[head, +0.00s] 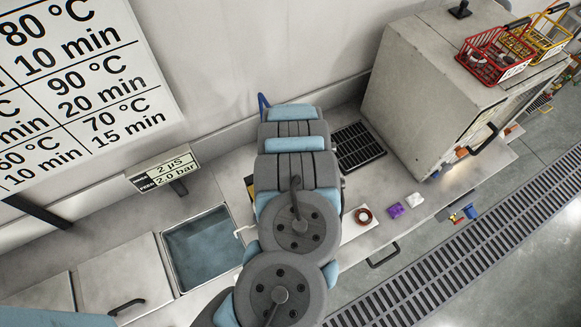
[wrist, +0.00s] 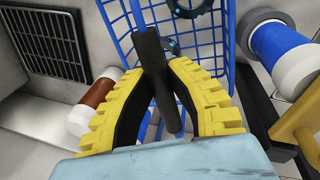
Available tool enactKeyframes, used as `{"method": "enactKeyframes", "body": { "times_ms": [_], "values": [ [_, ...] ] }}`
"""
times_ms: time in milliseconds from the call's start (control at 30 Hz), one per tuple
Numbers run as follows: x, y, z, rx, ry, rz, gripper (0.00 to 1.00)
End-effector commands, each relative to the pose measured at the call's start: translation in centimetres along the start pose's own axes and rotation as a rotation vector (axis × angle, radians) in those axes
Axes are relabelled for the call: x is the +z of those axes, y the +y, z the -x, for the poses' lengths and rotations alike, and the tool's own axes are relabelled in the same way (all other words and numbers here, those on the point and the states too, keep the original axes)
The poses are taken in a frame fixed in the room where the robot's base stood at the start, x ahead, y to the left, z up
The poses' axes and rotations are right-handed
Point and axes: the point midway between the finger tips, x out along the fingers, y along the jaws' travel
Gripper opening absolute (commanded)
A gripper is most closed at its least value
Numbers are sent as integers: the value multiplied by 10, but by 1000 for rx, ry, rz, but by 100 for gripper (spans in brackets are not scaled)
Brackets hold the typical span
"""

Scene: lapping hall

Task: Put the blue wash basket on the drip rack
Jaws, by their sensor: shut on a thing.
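The blue wash basket (wrist: 130,22) is in the wrist view, its wire wall filling the top middle. Its dark handle bar (wrist: 152,50) runs between the yellow ribbed fingers of my gripper (wrist: 160,85), which is shut on it. Dark ring-like parts show in the basket. In the head view my arm hides my gripper and most of the basket; only a blue sliver (head: 263,104) shows behind the arm. The drip rack seems to be the black grate (head: 358,147) on the counter, right of my arm. It also shows at upper left in the wrist view (wrist: 46,40), beside the basket, with nothing on it.
A large grey cabinet (head: 425,95) stands right of the grate, with red (head: 490,57) and yellow (head: 545,40) baskets on top. A water-filled basin (head: 200,248) lies left of my arm. In the wrist view, a blue-and-white spool (wrist: 283,55) and a brown-and-white cylinder (wrist: 100,103) flank the basket.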

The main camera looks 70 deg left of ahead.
Motion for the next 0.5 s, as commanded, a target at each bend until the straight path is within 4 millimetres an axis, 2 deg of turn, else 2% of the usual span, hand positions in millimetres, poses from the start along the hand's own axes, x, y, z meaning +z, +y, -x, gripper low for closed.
{"method": "enactKeyframes", "body": {
  "times_ms": [233,500],
  "values": [
    [0,-6,-27,-1,-1,-1,0],
    [0,-10,-47,0,0,-1,0]
  ]
}}
